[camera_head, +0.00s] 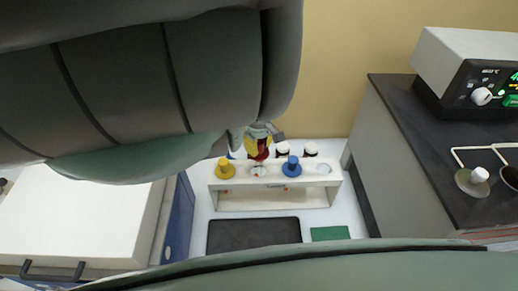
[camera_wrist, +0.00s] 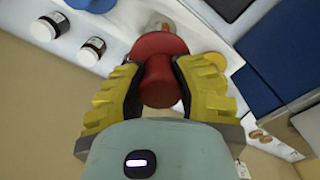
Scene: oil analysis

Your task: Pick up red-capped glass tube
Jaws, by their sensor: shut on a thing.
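The red-capped glass tube shows its red cap in the wrist view (camera_wrist: 160,78), between the two yellow fingers of my gripper (camera_wrist: 160,88), which is shut on it. In the head view the red cap (camera_head: 259,148) shows at the gripper (camera_head: 258,135), just behind the white rack (camera_head: 235,203). The glass part below the cap is mostly hidden, so I cannot tell whether the tube is still in the rack.
The rack also holds a yellow-capped item (camera_head: 225,169) and a blue-capped item (camera_head: 291,167). Two dark jars with white lids (camera_head: 311,150) stand behind it. A black tray (camera_head: 254,235) and a green pad (camera_head: 330,233) lie in front. A dark bench (camera_head: 420,150) with a device stands right.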

